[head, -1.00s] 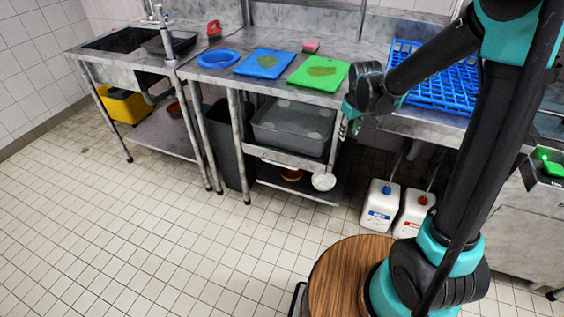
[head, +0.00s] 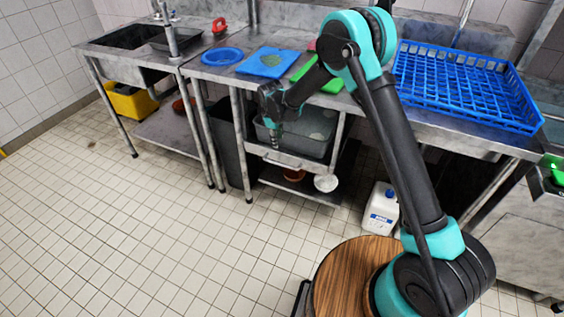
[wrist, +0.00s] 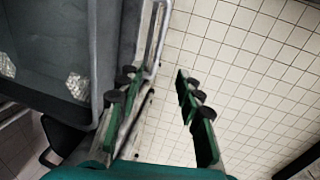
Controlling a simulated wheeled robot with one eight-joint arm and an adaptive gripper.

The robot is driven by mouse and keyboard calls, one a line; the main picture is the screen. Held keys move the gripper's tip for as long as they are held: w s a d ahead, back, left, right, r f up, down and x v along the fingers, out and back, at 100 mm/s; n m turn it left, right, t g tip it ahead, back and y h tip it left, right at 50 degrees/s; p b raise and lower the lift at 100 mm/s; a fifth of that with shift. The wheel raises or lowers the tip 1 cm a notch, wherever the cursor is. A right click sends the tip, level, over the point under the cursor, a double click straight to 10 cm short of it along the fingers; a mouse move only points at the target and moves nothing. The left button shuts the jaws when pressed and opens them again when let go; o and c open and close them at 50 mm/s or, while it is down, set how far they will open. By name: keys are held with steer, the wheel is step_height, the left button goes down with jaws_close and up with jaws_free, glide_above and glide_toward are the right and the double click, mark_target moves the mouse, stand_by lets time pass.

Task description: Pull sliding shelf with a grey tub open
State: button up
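The sliding shelf (head: 300,163) sits under the middle steel table, with its metal front just below the grey tub (head: 315,145). The tub lies on it, partly hidden by my arm. In the wrist view the tub (wrist: 48,50) fills the upper left, and the shelf front with its bar handle (wrist: 157,42) runs beside it. My gripper (head: 274,143) is at the shelf front, pointing down. In the wrist view my gripper (wrist: 155,108) is open, one finger over the shelf's front edge and the other over the floor. The handle lies ahead, between the finger directions; contact cannot be told.
The tiled floor (head: 130,230) before the shelf is clear. Table legs (head: 242,150) flank the shelf. A dark bin (head: 226,140) stands left; a white canister (head: 380,208) stands right.

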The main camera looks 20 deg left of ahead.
mark_target(281, 164)
steer(key=w+f, duration=0.1)
steer(key=f, duration=0.4)
steer(key=w+f, duration=0.1)
steer(key=f, duration=0.5)
steer(key=w+f, duration=0.1)
steer(key=f, duration=0.4)
steer(key=shift+w+d+f, duration=0.1)
steer(key=shift+d+f, duration=0.05)
steer(key=shift+f, duration=0.25)
jaws_close()
